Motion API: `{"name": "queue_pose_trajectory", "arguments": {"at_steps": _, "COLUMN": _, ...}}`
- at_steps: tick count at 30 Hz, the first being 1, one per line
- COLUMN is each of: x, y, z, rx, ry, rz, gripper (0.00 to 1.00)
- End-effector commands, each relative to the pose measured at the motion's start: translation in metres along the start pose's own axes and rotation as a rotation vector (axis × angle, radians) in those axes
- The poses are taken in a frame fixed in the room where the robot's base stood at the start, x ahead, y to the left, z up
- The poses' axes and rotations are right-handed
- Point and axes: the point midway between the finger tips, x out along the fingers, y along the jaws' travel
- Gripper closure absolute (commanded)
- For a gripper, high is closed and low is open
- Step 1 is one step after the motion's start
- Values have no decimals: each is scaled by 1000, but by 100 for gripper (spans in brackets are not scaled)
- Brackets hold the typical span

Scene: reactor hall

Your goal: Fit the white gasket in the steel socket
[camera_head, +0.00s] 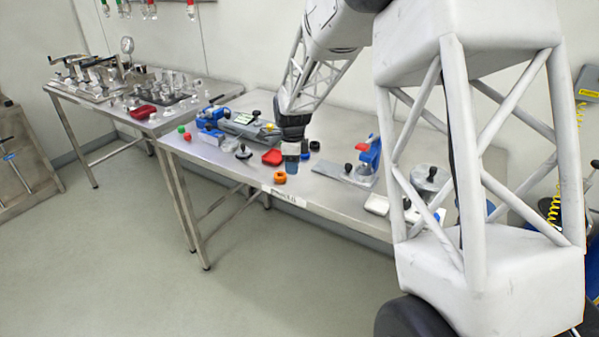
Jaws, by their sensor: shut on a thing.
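My gripper (291,168) points down low over the front part of the nearer steel table (322,201). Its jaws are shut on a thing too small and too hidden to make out. I cannot pick out the white gasket for certain in this view. The steel socket is not clear either. A grey metal piece with a black knob (243,152) stands left of my gripper, and a round steel piece with a black knob (430,178) stands to the right, partly behind my arm.
A second table (150,127) at left is crowded with fittings.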

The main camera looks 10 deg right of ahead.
Motion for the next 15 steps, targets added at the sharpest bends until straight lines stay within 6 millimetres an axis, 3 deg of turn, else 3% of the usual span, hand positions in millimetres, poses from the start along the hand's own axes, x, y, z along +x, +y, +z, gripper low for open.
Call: {"name": "queue_pose_trajectory", "arguments": {"at_steps": 15, "x": -14, "y": -69, "z": 65, "rx": -86, "ry": 0, "rz": 0, "gripper": 80}}
